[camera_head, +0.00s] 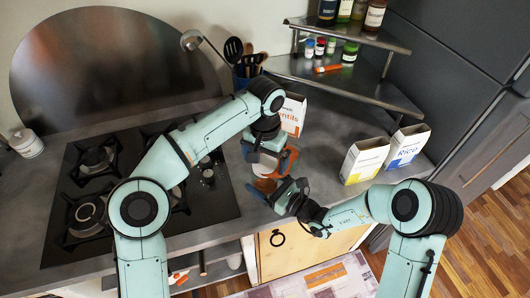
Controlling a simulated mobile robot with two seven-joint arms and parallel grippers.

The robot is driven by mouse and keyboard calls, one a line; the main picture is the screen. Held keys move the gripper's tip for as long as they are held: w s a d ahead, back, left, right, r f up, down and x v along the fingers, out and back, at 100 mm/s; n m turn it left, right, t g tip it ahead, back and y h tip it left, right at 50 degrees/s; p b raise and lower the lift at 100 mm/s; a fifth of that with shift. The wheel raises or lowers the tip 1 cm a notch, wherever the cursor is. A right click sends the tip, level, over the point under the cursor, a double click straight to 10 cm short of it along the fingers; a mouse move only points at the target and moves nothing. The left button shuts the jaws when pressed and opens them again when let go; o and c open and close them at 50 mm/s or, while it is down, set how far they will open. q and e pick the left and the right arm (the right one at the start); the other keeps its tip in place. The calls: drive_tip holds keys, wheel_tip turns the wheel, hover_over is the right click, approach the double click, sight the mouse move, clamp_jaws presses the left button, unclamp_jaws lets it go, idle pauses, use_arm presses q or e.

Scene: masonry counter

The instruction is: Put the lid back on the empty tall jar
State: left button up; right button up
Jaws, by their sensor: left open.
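My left gripper (262,160) is open and points down at the counter's front edge, right of the cooktop. A pale, round-looking object (267,168) shows just below its fingers; it may be the jar, but the grippers cover most of it. A brownish-orange patch (265,185) shows under it, and an orange piece (289,160) shows to its right; I cannot tell whether either is the lid. My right gripper (274,192) reaches in from the right, close below the left one. Its fingers are too small and overlapped to tell if they hold anything.
A black cooktop (222,200) fills the left. A lentils box (293,115) stands behind the grippers. A yellow-white box (363,160) and a rice box (406,147) stand to the right. A utensil holder (247,72) and corner shelf (345,80) are behind. The counter's middle right is clear.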

use_arm(q)
wheel_tip(320, 180, up, 12)
idle(0.6)
use_arm(e)
drive_tip(key=o, duration=1.8)
use_arm(q)
drive_tip(key=f+b, duration=0.1)
drive_tip(key=f, duration=0.1)
drive_tip(key=s+f+b, duration=0.1)
drive_tip(key=f, duration=0.1)
drive_tip(key=shift+s+f+b, duration=0.1)
drive_tip(key=shift+f+b, duration=0.15)
drive_tip(key=shift+b, duration=0.05)
drive_tip(key=shift+f, duration=0.1)
use_arm(e)
drive_tip(key=shift+o, duration=0.2)
drive_tip(key=v, duration=1.3)
drive_tip(key=shift+s, duration=0.15)
drive_tip(key=shift+d, duration=0.1)
